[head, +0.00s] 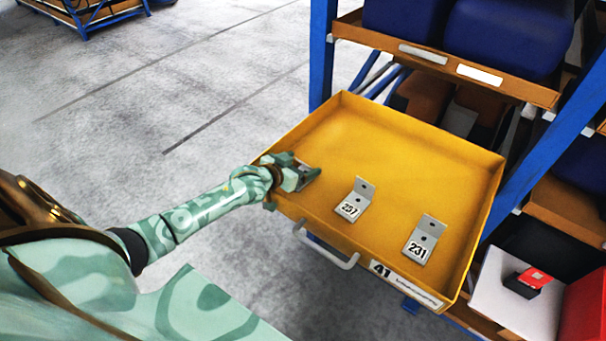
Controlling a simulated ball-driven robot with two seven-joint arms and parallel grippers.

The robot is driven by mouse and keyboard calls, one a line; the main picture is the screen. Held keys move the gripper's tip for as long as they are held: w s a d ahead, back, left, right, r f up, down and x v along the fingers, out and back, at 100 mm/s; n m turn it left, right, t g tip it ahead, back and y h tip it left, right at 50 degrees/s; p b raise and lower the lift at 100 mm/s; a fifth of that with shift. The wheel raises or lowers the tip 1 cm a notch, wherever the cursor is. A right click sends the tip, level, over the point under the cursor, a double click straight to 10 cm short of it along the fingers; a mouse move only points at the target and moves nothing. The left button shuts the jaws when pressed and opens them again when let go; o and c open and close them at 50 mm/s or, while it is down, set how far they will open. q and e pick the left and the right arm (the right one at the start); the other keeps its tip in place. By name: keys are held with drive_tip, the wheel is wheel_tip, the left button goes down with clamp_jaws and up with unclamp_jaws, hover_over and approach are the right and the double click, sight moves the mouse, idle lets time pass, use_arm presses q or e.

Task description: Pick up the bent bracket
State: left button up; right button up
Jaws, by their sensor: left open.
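Two bent metal brackets lie in the yellow drawer (384,136). The bracket labelled 237 (355,200) is near the middle front, and the bracket labelled 231 (425,240) is at the right front. Each has one flange standing up at its back. My left gripper (312,175) is open over the drawer's left front corner, to the left of bracket 237 and apart from it. A grey metal piece shows at its fingertips, mostly hidden by the gripper, and I cannot tell if it is another bracket. My right gripper is not in view.
The drawer has low walls, a front handle (326,250) and a label reading 41 (407,284). A blue rack post (322,50) stands behind its left back corner. A shelf with blue bins (505,38) overhangs behind. The drawer's back half is bare.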

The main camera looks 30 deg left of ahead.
use_arm(q)
drive_tip(key=shift+s, duration=0.1)
drive_tip(key=shift+r, duration=0.1)
drive_tip(key=c, duration=1.3)
